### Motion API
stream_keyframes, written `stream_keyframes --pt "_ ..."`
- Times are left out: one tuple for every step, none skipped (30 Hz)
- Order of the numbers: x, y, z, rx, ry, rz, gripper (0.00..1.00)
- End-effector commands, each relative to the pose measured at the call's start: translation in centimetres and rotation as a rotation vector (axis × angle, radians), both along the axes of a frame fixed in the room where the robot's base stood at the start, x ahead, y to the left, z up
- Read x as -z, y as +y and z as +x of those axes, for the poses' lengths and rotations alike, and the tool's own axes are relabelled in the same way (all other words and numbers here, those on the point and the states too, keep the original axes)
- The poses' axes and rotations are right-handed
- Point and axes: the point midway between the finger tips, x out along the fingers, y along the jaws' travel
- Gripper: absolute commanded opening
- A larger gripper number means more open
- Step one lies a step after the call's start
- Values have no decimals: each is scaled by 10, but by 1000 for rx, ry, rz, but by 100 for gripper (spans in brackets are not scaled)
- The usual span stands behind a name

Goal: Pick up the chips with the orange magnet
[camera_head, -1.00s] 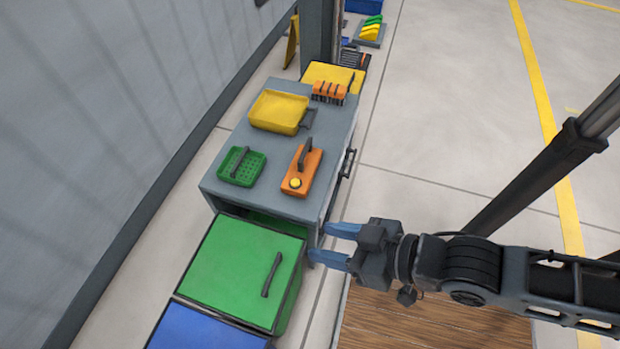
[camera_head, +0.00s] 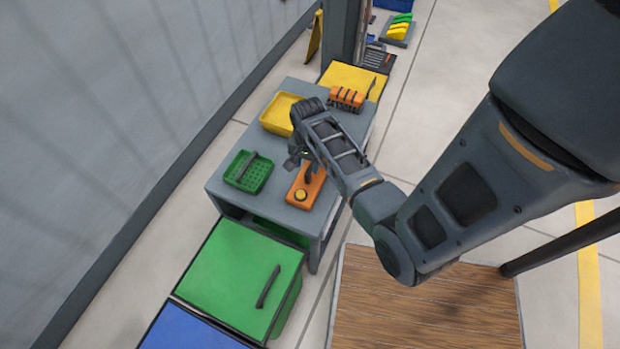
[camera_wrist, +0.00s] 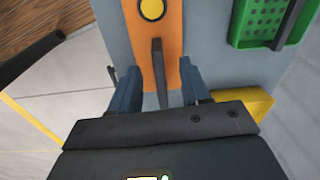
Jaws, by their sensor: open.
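The orange magnet (camera_head: 305,188) lies on the grey table, with a yellow round button at its near end and a dark handle standing up from it. In the wrist view the orange magnet (camera_wrist: 172,28) lies below my gripper (camera_wrist: 163,85). Its dark handle (camera_wrist: 158,62) shows between my two blue fingers, which are open on either side of it. I cannot tell the height gap. In the head view my arm hides the fingers and part of the magnet. No chips can be made out.
The grey table (camera_head: 228,189) also holds a green perforated basket (camera_head: 248,172), a yellow tray (camera_head: 275,117) and an orange rack (camera_head: 346,98). A green lidded bin (camera_head: 235,275) and a blue bin (camera_head: 185,330) stand in front. A wall runs along the left.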

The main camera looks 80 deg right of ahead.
Motion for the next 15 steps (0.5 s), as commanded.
stream_keyframes --pt "-4 -10 -1 32 11 18 47" --pt "-5 -13 -2 47 17 28 47" --pt "-6 -16 -2 63 23 38 47" --pt "-6 -18 -3 71 27 45 47" --pt "-5 -19 -4 77 30 49 47" --pt "-4 -20 -4 82 33 53 47" --pt "-1 -20 -4 83 33 55 47" --pt "2 -20 -4 84 34 56 47" --pt "6 -20 -4 83 34 55 47" --pt "9 -20 -4 83 34 55 47" --pt "13 -19 -4 82 34 55 47" --pt "16 -20 -4 82 33 54 47" --pt "19 -19 -4 82 33 54 47" --pt "22 -19 -4 82 34 55 47" --pt "25 -19 -4 83 33 54 47"
